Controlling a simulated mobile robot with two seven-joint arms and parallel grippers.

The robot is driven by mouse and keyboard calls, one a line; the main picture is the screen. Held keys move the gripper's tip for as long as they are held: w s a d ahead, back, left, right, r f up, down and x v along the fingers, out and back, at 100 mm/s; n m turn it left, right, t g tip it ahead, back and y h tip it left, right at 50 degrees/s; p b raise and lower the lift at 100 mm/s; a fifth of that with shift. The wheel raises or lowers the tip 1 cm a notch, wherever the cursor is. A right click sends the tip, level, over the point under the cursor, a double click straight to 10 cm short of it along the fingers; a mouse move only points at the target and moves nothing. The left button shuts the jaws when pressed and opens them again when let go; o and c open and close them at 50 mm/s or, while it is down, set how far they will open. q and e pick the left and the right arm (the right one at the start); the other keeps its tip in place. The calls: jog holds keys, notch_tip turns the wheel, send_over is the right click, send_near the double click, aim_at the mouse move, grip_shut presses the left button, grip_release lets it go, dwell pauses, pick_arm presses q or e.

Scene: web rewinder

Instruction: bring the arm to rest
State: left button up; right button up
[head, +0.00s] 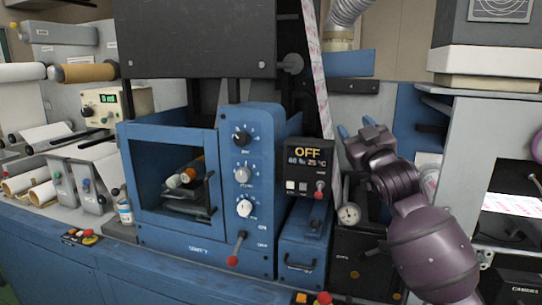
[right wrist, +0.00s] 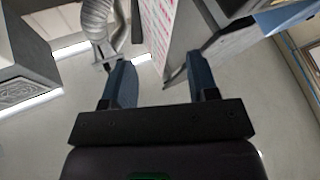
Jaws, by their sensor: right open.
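My right arm comes up from the bottom right in the head view. Its gripper (head: 357,131) points up and to the left, in front of the machine and right of the small display reading OFF. The two blue fingers stand apart with nothing between them. In the right wrist view my right gripper (right wrist: 163,82) also shows open and empty, with the ceiling, a hose and a printed web beyond it. My left gripper is not in the head view.
The blue cabinet (head: 257,190) with knobs and a red-tipped lever stands left of the gripper. A printed web (head: 317,70) runs down behind. Grey shelving (head: 490,130) stands at right.

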jog(key=s+d+f+m+g+h, duration=0.1)
jog(key=s+f, duration=0.3)
jog(key=f, duration=0.6)
jog(key=s+d+f+m+g+h, duration=0.15)
jog(key=s+f, duration=0.35)
jog(key=f, duration=0.5)
jog(key=s+d+f+m+g, duration=0.15)
jog(key=s+f, duration=0.25)
jog(key=f, duration=0.6)
jog(key=s+d+f+m+g+h, duration=0.1)
jog(key=s+d+f+g, duration=0.1)
jog(key=s+f, duration=0.9)
jog(key=s+d+f+m+g+h, duration=0.1)
jog(key=s+f+g, duration=0.3)
jog(key=s+f, duration=0.8)
jog(key=s+d+h, duration=0.1)
jog(key=s, duration=0.1)
jog(key=shift+s+d+f, duration=0.15)
jog(key=shift+s+f, duration=0.1)
jog(key=shift+s, duration=0.05)
